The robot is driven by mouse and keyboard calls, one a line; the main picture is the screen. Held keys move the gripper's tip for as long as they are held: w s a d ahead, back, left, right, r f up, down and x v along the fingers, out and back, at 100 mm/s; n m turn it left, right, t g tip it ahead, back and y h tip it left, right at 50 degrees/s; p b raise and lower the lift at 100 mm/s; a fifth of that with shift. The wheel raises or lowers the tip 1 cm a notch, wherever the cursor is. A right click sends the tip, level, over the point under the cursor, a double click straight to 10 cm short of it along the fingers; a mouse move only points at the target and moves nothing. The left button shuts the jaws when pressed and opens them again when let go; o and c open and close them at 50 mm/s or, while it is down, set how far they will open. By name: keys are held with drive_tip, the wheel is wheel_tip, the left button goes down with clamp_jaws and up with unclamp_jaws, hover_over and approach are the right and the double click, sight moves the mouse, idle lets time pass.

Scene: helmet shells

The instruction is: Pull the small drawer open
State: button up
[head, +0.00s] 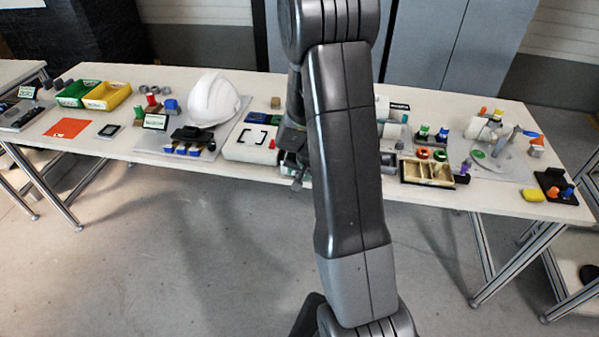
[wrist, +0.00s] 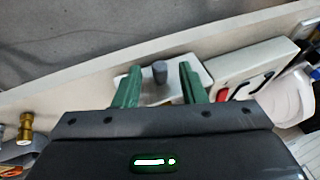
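In the wrist view, a small pale box-like unit (wrist: 152,98), which looks like the small drawer, sits at the table edge. A dark grey round knob (wrist: 160,72) shows at it. My gripper (wrist: 160,67) has two green fingers standing apart, one on each side of the knob in the picture. Neither finger visibly touches the knob, and I cannot tell how far above it they are. My dark gripper body hides much of the unit. In the head view, my arm covers most of this spot.
A white box with black brackets (head: 250,143) stands just beside the unit. A white helmet shell (head: 212,100) is further left. A wooden compartment tray (head: 428,172) lies to the right. The floor in front of the table (head: 190,240) is clear.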

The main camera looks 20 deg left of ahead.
drive_tip(key=v, duration=1.3)
drive_tip(key=shift+d+r+p, duration=0.15)
drive_tip(key=shift+r+p, duration=0.15)
drive_tip(key=shift+r, duration=0.05)
drive_tip(key=x, duration=1.3)
drive_tip(key=shift+f+b, duration=0.35)
drive_tip(key=shift+f, duration=0.05)
